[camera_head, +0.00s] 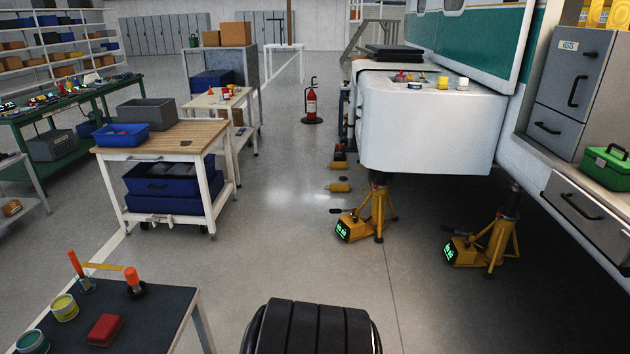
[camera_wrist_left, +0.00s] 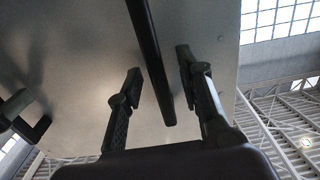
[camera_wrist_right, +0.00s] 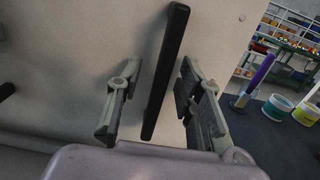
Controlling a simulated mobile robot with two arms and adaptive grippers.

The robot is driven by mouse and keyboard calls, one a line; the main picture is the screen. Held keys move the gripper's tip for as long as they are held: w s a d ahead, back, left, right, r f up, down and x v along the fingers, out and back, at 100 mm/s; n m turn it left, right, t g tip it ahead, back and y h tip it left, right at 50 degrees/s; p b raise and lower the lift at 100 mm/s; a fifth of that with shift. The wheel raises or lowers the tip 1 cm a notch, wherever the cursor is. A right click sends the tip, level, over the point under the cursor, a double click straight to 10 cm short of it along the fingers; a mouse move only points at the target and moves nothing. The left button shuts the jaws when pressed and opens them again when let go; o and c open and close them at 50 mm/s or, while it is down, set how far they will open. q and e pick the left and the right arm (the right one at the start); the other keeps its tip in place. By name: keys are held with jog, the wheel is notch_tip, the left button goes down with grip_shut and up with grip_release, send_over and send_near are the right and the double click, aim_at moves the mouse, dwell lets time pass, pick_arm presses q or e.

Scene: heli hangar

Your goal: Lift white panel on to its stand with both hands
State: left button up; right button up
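A pale, flat panel fills much of the left wrist view (camera_wrist_left: 75,60) and the right wrist view (camera_wrist_right: 85,60). A black bar handle (camera_wrist_left: 150,60) stands off it between the fingers of my left gripper (camera_wrist_left: 158,64). That gripper is open, with gaps on both sides of the bar. A second black bar handle (camera_wrist_right: 165,75) lies between the fingers of my right gripper (camera_wrist_right: 160,68), also open with gaps beside the bar. Neither gripper shows in the head view. I cannot clearly pick out the panel or its stand there.
A dark table (camera_head: 165,300) with cans and orange-topped tools is at lower left. A wooden-topped cart (camera_head: 180,140) stands behind it. Yellow jacks (camera_head: 375,215) are under the white vehicle body (camera_head: 430,130) at right. The middle floor is clear.

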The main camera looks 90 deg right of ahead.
jog(key=shift+s, duration=0.1)
